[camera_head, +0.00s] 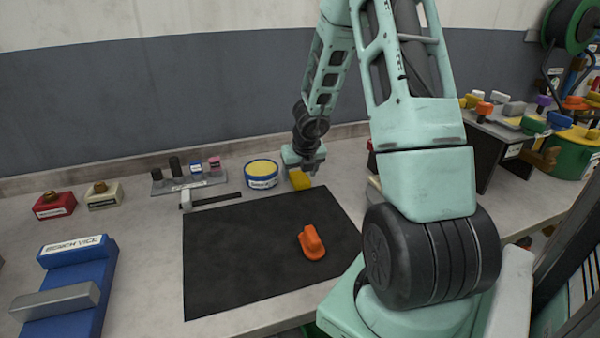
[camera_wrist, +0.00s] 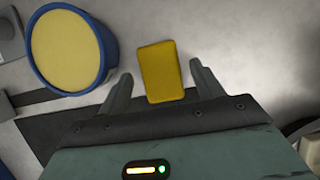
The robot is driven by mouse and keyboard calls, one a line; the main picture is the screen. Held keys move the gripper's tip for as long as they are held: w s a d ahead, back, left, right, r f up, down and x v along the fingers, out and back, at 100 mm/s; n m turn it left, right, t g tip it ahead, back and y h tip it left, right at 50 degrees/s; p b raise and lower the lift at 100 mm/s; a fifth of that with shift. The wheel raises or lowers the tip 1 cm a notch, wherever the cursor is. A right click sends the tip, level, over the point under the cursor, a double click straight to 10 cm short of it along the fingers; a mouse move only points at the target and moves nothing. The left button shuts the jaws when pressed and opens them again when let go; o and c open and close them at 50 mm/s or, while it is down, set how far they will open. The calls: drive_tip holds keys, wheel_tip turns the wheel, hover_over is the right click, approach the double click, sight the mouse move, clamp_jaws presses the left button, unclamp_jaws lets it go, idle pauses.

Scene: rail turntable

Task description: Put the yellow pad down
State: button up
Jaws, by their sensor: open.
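The yellow pad (camera_head: 300,180) rests at the back edge of the black mat (camera_head: 230,250) on the grey bench. It also shows in the wrist view (camera_wrist: 160,72), between my two fingers with a gap on each side. My gripper (camera_head: 303,165) is open, pointing down just behind and above the pad in the head view; its spread fingers also show in the wrist view (camera_wrist: 160,85).
A blue-rimmed round tin (camera_head: 261,184) with a yellow top stands left of the pad. An orange handled block (camera_head: 312,243) lies on the mat. A blue bench vice (camera_head: 70,285) is at the front left. A small grey rack (camera_head: 190,184) stands at the back. The mat's left part is clear.

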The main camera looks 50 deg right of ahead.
drive_tip(key=p+v, duration=0.8)
drive_tip(key=v, duration=0.4)
drive_tip(key=w+a+r+n+y, duration=0.2)
drive_tip(key=a+r+n+y, duration=0.1)
drive_tip(key=a+n, duration=0.85)
drive_tip(key=w+a+r+n+y, duration=0.1)
drive_tip(key=a+r+n+y, duration=0.15)
drive_tip(key=a+n, duration=0.95)
drive_tip(key=s+a+r+n+g, duration=0.1)
drive_tip(key=s+a+n, duration=0.3)
drive_tip(key=a, duration=0.3)
drive_tip(key=s+a+r+n+g, duration=0.1)
drive_tip(key=s+a+r+n, duration=0.1)
drive_tip(key=s+a+n, duration=0.4)
drive_tip(key=s+a+n+g+h, duration=0.1)
drive_tip(key=s+a+n, duration=0.4)
drive_tip(key=s+n, duration=0.6)
drive_tip(key=r+n+h, duration=0.1)
drive_tip(key=n, duration=0.4)
drive_tip(key=shift+s+n+g, duration=0.25)
drive_tip(key=shift+n+g, duration=0.1)
drive_tip(key=shift+g, duration=0.05)
drive_tip(key=shift+o, duration=0.3)
drive_tip(key=shift+h, duration=0.25)
